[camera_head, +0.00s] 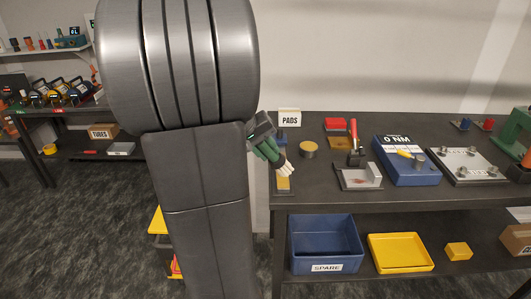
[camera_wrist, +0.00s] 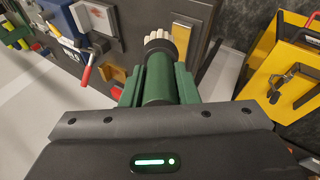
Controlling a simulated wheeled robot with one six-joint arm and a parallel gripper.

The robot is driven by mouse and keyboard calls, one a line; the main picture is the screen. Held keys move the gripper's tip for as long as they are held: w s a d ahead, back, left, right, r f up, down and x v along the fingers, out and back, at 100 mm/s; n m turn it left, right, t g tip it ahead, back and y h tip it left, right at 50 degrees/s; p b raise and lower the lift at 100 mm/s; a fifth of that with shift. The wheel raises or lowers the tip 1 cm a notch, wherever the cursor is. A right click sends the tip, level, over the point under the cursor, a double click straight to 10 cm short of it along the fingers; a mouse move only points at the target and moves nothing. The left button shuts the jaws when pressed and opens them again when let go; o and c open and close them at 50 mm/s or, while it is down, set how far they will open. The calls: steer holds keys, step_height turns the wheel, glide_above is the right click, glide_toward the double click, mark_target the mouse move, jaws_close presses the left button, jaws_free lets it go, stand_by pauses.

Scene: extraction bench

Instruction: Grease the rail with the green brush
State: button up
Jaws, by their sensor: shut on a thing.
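My gripper (camera_head: 262,136) is shut on the green brush (camera_head: 272,152), above the left end of the dark bench. The brush has a thick green handle, a black collar and pale bristles, which point down and to the right in the head view. In the wrist view the green brush (camera_wrist: 157,78) sits between the green jaws, bristles pointing away. A flat brass-yellow strip (camera_head: 283,185) lies on the bench below the bristles; it also shows in the wrist view (camera_wrist: 181,38). It may be the rail, but no label shows. I cannot tell whether the bristles touch it.
A PADS sign (camera_head: 289,117) stands behind the brush. A blue SPARE bin (camera_head: 325,238) is on the shelf below.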

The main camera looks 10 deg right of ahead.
steer(key=shift+r+p, duration=0.55)
steer(key=shift+r, duration=0.6)
steer(key=shift+f, duration=0.15)
